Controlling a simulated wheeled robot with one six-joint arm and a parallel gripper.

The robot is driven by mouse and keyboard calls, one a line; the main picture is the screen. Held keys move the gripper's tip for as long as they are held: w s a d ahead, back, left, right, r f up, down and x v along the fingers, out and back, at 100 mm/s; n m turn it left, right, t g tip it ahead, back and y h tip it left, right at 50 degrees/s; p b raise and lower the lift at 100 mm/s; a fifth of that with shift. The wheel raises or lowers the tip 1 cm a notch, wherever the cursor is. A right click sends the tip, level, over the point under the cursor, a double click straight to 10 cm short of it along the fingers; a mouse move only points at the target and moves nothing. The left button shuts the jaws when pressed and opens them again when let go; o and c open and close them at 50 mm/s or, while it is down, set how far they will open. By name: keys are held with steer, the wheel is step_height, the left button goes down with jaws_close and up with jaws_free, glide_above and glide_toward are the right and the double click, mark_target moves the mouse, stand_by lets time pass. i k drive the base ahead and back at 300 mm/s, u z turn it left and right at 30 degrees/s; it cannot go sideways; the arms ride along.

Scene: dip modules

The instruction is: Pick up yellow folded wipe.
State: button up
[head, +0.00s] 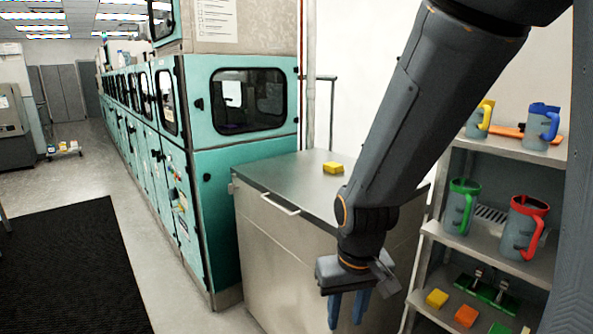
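A small yellow block-like item (333,168), which looks like the yellow folded wipe, lies on the grey top of a metal cabinet (275,176), near its far side. A second small yellow item (437,298) lies on the low shelf at the right; I cannot tell which of the two is the wipe. My gripper (347,312) hangs pointing down in front of the cabinet, below its top and apart from both yellow items. Its two blue fingers are spread with a gap between them, and nothing shows in the gap.
A shelf rack (493,252) at the right holds jugs with green (461,205) and red (524,226) trim, plus an orange block (466,316). Teal machines (240,165) line the left of the cabinet. A black mat (70,270) lies on the open floor at left.

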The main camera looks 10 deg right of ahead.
mark_target(335, 168)
steer(key=u, duration=1.1)
steer(key=i, duration=3.15)
steer(key=z, duration=3)
